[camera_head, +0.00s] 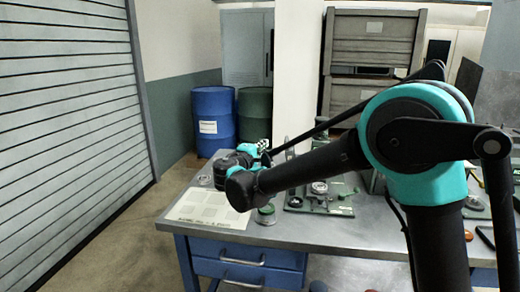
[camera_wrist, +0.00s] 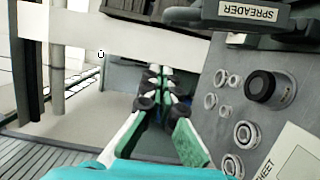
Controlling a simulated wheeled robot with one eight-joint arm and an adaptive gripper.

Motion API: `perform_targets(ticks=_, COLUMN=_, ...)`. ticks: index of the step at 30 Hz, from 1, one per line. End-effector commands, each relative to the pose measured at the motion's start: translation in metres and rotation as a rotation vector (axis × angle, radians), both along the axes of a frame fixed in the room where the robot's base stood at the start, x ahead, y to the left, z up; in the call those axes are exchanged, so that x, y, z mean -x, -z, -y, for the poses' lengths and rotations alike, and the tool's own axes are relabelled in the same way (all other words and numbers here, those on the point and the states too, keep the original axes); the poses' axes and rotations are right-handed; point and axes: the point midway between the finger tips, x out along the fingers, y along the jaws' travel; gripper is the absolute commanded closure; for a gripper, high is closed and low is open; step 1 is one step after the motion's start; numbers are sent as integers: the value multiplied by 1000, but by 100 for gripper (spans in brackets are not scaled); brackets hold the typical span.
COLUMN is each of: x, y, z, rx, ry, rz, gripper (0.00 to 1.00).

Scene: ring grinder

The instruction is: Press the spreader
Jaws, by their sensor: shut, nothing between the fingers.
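The label reading SPREADER (camera_wrist: 249,12) is on a dark plate at the top right of the wrist view. Dark machine parts beside it run out of that frame, so most of the spreader is cut off. My gripper (camera_wrist: 160,72) is shut and empty, left of the label and apart from it. In the head view my gripper (camera_head: 262,146) is raised over the far left part of the bench. A green device (camera_head: 335,207) stands on the bench right of it; I cannot tell whether it is the spreader.
The grey bench (camera_head: 345,235) carries a white printed sheet (camera_head: 207,210) at its left and a small round jar (camera_head: 266,215). Several metal rings (camera_wrist: 246,134) lie around a black round knob (camera_wrist: 260,86). Blue (camera_head: 213,118) and green (camera_head: 255,113) drums stand behind the bench.

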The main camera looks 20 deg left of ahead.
Motion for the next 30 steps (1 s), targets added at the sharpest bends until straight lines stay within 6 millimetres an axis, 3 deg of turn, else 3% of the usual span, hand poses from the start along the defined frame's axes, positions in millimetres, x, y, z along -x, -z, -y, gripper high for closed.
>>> perform_targets(ticks=7, x=-46, y=0, z=4, rx=0, ry=1, rz=0, gripper=100)
perform_targets(ticks=15, x=-50, y=-1, z=35, rx=-1, ry=-1, rz=0, gripper=100)
perform_targets(ticks=30, x=-51, y=-1, z=40, rx=-3, ry=-1, rz=-1, gripper=100)
